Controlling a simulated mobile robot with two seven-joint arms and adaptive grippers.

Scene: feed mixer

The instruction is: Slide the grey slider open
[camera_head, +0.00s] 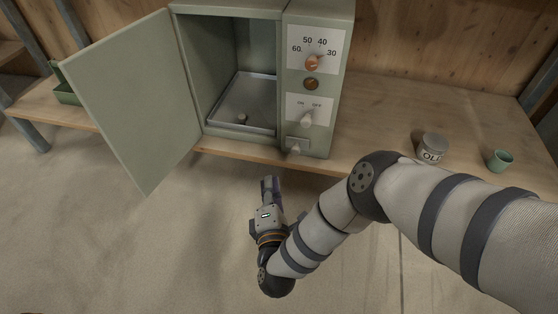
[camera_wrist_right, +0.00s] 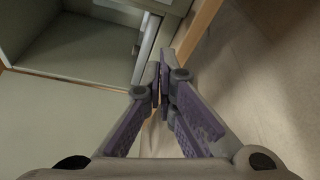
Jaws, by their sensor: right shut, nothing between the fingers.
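The green-grey feed mixer (camera_head: 318,95) stands on the wooden bench with its door swung open to the left. A small grey slider with a pale knob (camera_head: 296,145) sits low on its front panel, below the ON/OFF dial (camera_head: 306,119). My right gripper (camera_head: 270,184) is in front of and below the bench edge, apart from the mixer. In the right wrist view its purple-padded fingers (camera_wrist_right: 160,82) are shut and empty, and part of the mixer shows beyond them. My left gripper is not in view.
The open door (camera_head: 130,100) stands out at the left. A grey tray (camera_head: 258,88) lies inside the mixer. A can (camera_head: 432,147) and a green cup (camera_head: 500,160) stand on the bench (camera_head: 380,110) at the right. The floor in front is clear.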

